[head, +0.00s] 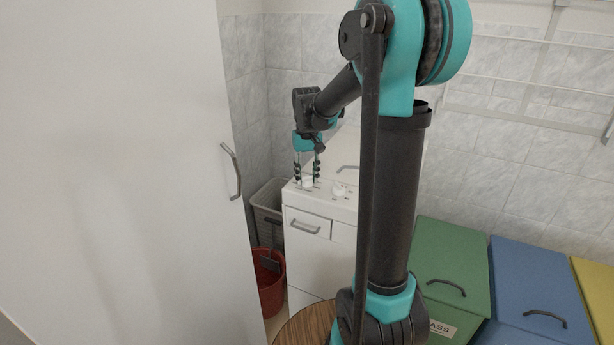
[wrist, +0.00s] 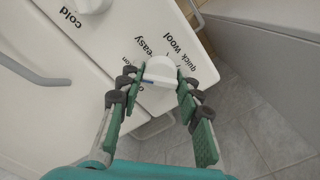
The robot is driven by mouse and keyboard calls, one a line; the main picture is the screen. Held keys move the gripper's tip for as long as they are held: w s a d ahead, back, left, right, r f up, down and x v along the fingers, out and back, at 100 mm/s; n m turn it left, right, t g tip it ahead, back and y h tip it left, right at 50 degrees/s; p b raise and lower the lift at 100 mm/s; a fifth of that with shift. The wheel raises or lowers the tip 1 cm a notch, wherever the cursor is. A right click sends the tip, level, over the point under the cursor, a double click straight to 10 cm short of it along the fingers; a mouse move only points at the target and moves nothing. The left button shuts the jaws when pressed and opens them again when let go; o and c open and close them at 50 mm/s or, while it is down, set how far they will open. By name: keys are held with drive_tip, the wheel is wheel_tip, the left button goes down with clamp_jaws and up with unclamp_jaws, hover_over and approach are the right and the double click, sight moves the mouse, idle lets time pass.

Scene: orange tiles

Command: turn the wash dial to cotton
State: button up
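The wash dial (wrist: 160,69) is a white knob on the washer's white top panel (wrist: 120,22), with labels such as "quick", "wool" and "easy" around it. A blue mark shows on its lower left side. A label ending in "on" is at its left, partly hidden by a finger. My gripper (wrist: 158,80) is open, with one finger on each side of the dial. A gap shows at the left; I cannot tell whether the right finger touches it. In the head view, my gripper (head: 307,174) points down over the dial (head: 308,183).
A second white dial (head: 340,190) is right of the wash dial; in the wrist view, "cold" is beside it. A grey basket (head: 267,200) and a red bucket (head: 268,285) stand left of the washer. A tall white door (head: 110,180) fills the left. Green (head: 452,262) and blue (head: 535,285) bins stand right.

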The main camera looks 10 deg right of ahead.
sight(307, 176)
drive_tip(key=o, duration=0.4)
wheel_tip(307, 176, up, 12)
idle(0.6)
drive_tip(key=shift+s, duration=0.1)
